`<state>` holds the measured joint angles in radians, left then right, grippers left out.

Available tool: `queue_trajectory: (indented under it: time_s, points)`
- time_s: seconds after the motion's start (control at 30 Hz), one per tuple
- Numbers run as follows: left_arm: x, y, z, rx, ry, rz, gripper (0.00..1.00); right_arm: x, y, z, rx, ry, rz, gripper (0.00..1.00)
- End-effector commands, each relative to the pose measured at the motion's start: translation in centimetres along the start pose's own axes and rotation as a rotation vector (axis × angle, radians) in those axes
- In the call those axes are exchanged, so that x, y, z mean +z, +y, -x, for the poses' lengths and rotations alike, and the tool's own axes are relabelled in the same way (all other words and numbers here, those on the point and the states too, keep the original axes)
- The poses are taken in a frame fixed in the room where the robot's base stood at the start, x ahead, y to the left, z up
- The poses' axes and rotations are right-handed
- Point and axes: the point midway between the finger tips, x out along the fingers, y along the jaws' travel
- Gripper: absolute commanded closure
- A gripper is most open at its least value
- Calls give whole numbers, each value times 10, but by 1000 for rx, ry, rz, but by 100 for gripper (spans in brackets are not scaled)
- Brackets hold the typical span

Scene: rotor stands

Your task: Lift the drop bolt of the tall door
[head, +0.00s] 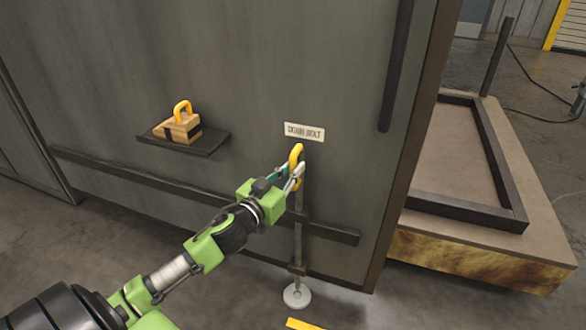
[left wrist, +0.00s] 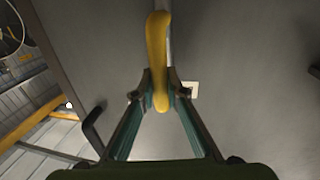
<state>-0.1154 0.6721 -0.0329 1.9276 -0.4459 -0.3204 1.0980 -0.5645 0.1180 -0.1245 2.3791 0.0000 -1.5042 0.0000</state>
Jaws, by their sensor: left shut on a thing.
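The tall door (head: 255,60) is a dark grey panel with a dark vertical handle bar (head: 396,70) near its right edge. The drop bolt (head: 299,235) is a thin upright rod on the door under a small sign that seems to read "DOOR BOLT" (head: 304,132). Its yellow handle (head: 295,158) is at the top. My left gripper (head: 297,172) is shut on the yellow handle, which also shows between the fingers in the left wrist view (left wrist: 157,60). The bolt's lower end meets a round pale floor plate (head: 297,295); whether it sits in it I cannot tell. My right gripper is out of view.
A small dark shelf (head: 195,143) on the door holds a wooden wedge with a yellow handle (head: 181,127). A dark horizontal rail (head: 150,182) crosses the door. A low framed platform (head: 480,245) stands to the right. A yellow floor strip (head: 302,324) lies in front.

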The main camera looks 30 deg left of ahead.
Motion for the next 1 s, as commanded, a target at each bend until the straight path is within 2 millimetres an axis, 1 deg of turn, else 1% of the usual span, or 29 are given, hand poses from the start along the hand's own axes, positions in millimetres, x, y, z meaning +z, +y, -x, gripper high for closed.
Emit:
queue_trajectory:
  time_s: [0.03,0.27,0.3,0.33,0.37,0.67,0.77,0.87,1.0]
  points:
    - [-4,-1,-1,-2,7,-3,100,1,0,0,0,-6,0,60]
    - [-3,-1,-1,-1,7,-3,100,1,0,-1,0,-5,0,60]
    - [-3,-1,-1,-1,6,-3,82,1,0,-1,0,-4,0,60]
    - [-3,-1,-1,-1,6,-3,75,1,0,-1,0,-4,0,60]
    - [-3,-1,0,-1,6,-3,70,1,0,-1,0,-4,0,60]
    - [0,0,0,0,2,-1,70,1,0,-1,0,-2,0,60]
    - [0,0,3,0,1,0,70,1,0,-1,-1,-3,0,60]
    - [1,0,11,1,-1,1,70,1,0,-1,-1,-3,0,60]
    - [2,0,33,0,-2,1,70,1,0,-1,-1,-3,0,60]
